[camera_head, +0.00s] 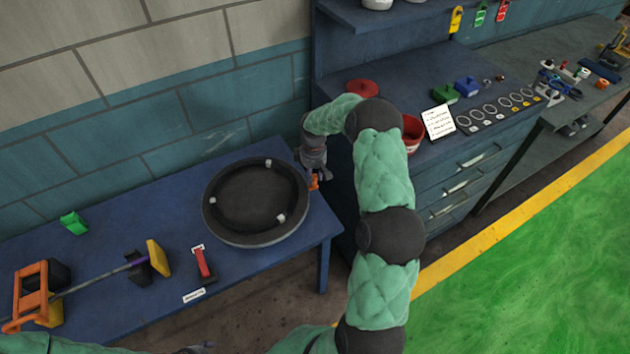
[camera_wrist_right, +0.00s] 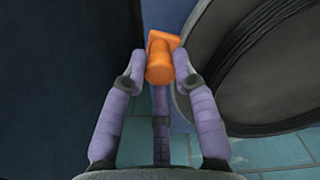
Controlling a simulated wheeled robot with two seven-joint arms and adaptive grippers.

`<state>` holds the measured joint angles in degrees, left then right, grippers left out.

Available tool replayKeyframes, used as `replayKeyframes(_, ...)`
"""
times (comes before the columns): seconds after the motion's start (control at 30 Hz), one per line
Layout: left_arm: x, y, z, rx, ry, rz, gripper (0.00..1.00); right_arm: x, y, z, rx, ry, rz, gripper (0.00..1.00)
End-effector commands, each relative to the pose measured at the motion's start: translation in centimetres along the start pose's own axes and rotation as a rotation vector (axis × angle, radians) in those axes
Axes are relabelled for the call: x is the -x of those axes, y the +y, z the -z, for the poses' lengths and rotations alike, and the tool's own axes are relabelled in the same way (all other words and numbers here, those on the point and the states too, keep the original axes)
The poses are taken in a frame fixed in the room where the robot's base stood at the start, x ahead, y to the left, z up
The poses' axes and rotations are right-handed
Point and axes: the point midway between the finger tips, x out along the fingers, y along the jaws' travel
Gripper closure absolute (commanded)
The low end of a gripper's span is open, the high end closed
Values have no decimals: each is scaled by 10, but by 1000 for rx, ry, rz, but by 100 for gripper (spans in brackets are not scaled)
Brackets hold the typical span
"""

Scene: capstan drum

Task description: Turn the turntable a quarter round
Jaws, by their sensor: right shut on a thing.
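The turntable (camera_head: 226,226) is a round, dark grey drum with a raised rim and several small white blocks on it. It stands on the blue table near its right end. My right gripper (camera_head: 314,179) is just right of the turntable's rim, with its fingers pointing down. In the right wrist view my right gripper (camera_wrist_right: 158,65) is shut on an orange handle (camera_wrist_right: 160,68). The turntable's dark side (camera_wrist_right: 215,75) is close beside it on the right. How the handle joins the turntable is hidden. My left gripper does not show; only part of my left sleeve is at the bottom.
The blue table (camera_head: 130,215) also holds a green block (camera_head: 74,222), a red-handled clamp (camera_head: 204,262) and an orange-framed tool (camera_head: 30,290) with a long rod. A blue cabinet (camera_head: 390,75) with drawers stands right of the table, past a narrow gap. The wall is close behind.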

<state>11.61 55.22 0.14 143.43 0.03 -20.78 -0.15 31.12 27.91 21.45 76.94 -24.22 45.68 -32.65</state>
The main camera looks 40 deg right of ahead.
Motion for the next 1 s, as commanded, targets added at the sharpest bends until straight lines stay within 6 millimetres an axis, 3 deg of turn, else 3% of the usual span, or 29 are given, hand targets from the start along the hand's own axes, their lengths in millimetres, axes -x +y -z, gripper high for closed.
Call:
replayKeyframes(0.5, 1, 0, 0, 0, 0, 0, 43, -1, 27, 34, 205, 0, 0, 100)
replayKeyframes(1.0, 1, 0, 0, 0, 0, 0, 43, 0, 34, 45, 263, 2, -2, 100)
